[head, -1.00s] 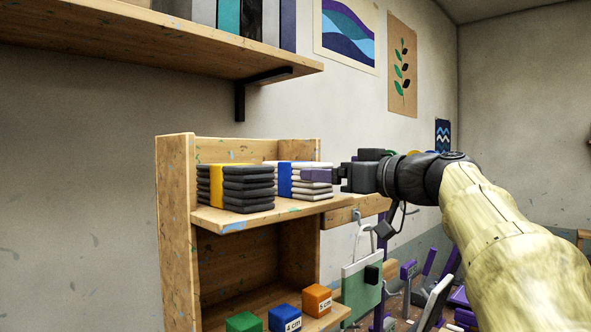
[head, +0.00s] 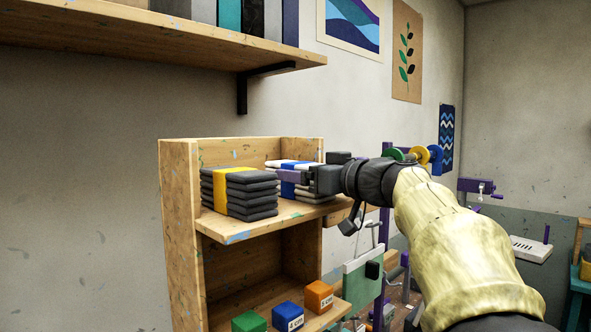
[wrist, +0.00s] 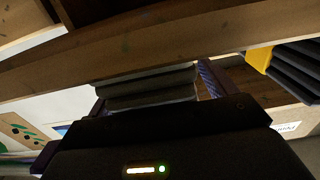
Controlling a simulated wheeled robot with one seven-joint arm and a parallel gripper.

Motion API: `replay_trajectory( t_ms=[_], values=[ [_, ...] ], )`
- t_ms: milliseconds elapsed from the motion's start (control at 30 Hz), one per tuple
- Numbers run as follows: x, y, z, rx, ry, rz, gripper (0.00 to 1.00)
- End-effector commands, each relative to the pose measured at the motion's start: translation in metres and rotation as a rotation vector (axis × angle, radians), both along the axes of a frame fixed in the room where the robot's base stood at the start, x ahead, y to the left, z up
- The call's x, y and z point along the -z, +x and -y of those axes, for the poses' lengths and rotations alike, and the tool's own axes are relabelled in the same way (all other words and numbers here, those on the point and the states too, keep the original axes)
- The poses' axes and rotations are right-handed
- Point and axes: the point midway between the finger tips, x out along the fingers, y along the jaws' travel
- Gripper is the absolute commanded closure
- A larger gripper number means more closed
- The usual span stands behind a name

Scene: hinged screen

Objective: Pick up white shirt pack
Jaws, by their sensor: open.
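The white shirt pack (head: 312,194), a folded stack with a blue band, sits on the upper shelf of the wooden unit, partly hidden behind my gripper (head: 290,177). In the wrist view the layered pack (wrist: 148,84) shows between the two purple fingers of my gripper (wrist: 152,92), one on each side. The gripper is open, and its fingers reach in front of or around the pack; contact cannot be told.
A dark shirt pack with a yellow band (head: 240,192) lies left of the white one. The wooden unit (head: 181,235) has side walls. Green (head: 249,322), blue (head: 286,316) and orange (head: 318,297) blocks stand below. A wall shelf (head: 130,48) hangs above.

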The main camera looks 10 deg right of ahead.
Motion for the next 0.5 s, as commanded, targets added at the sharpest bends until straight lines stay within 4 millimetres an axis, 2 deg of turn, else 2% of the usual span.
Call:
replay_trajectory(
  t_ms=[500],
  values=[
    [0.0004, 0.0037, -0.0024, 0.001, 0.001, 0.001, 0.15]
  ],
)
